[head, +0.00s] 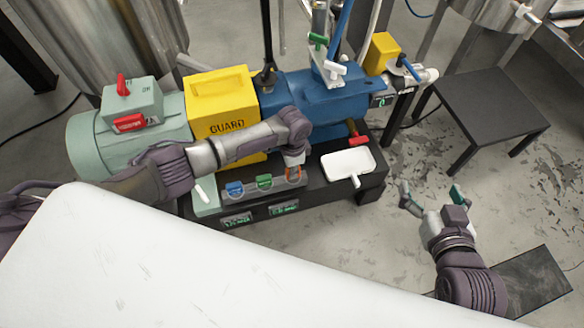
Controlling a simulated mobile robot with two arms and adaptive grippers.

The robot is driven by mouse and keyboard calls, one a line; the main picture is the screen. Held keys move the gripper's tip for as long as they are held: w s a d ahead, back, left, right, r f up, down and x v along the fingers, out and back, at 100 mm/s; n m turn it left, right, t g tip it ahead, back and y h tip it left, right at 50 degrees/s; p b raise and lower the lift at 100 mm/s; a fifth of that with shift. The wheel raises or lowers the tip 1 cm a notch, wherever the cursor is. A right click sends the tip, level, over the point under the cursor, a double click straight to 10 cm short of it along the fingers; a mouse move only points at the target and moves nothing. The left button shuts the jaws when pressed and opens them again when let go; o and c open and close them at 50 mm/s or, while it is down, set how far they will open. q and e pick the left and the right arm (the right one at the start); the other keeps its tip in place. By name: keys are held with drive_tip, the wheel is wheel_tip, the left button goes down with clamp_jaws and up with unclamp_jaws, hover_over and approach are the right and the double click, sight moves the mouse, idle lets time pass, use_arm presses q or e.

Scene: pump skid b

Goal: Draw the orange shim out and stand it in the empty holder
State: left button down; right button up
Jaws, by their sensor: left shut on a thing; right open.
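The orange shim (293,174) shows as a small orange patch at the right end of a grey rack (274,190) on the front of the black skid. My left gripper (293,163) reaches down from the left and is shut on it, hiding most of it. I cannot tell whether the shim touches the rack or is just above it. A blue piece (235,188) and a green piece (264,181) stand in the rack to its left. The empty holder is not clearly visible; the rack's right end is partly covered. My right gripper (430,196) is open and empty above the floor at right.
A white tray (347,164) lies on the skid just right of the rack, with a red-handled valve (358,140) behind it. The yellow guard (222,103) and blue pump (300,95) stand behind my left arm. A black table (490,105) stands at right.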

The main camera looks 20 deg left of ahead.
use_arm(q)
drive_tip(key=shift+f, duration=0.25)
use_arm(e)
drive_tip(key=shift+w+a+r+t, duration=0.2)
drive_tip(key=shift+r+t, duration=0.1)
drive_tip(key=shift+r, duration=0.1)
use_arm(q)
drive_tip(key=shift+f, duration=0.1)
use_arm(e)
drive_tip(key=shift+w+r, duration=0.15)
drive_tip(key=shift+r, duration=0.15)
use_arm(q)
drive_tip(key=c, duration=1)
unclamp_jaws()
wheel_tip(320, 180, up, 12)
drive_tip(key=shift+d, duration=0.1)
